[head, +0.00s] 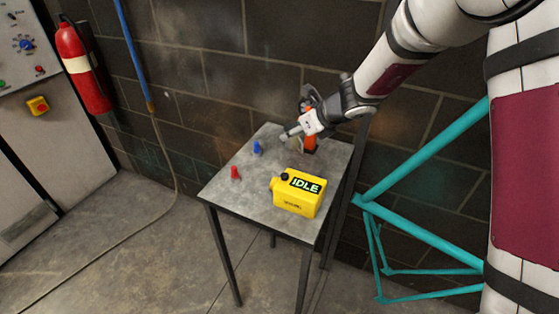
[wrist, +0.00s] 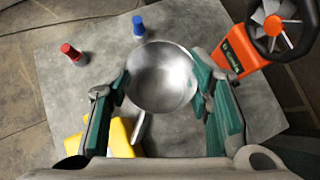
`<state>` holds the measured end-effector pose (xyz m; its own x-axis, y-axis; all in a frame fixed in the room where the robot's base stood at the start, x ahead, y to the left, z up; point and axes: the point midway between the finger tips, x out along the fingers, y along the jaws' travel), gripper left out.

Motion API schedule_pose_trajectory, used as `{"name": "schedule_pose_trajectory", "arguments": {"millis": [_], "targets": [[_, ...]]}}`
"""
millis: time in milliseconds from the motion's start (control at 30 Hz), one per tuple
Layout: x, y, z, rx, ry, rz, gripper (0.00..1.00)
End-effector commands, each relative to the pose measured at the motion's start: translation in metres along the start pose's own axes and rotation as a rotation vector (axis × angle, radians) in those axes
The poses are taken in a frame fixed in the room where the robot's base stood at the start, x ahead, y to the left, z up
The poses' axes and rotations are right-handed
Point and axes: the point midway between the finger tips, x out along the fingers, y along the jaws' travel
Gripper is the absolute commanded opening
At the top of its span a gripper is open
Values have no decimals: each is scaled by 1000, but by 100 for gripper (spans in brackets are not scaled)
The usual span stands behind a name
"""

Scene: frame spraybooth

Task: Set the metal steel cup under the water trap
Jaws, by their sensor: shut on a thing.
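The metal steel cup (wrist: 162,77) is a round, shiny bowl shape in the wrist view, with a thin handle-like part pointing down and left. My gripper (wrist: 160,92) has its two green-padded fingers on either side of it, shut on the cup. In the head view my gripper (head: 289,134) is above the back of the small grey table (head: 232,187), and the cup cannot be made out clearly there. The wrist view looks down on it, so the gap to the tabletop is hard to tell. I cannot identify a water trap in either view.
An orange device with a fan (wrist: 243,50) stands close right of the cup. A blue pipe (head: 133,45), fire extinguisher (head: 83,67) and teal frame (head: 420,153) stand around.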

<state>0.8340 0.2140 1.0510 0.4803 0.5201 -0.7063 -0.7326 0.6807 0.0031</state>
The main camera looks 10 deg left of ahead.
Motion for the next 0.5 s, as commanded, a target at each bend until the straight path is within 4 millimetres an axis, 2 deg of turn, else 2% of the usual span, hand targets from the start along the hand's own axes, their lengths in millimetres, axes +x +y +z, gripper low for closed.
{"name": "schedule_pose_trajectory", "arguments": {"millis": [200, 500], "targets": [[27, 0, -28, 4, 5, 3, 13], [48, 1, -49, 1, 4, 3, 13]]}}
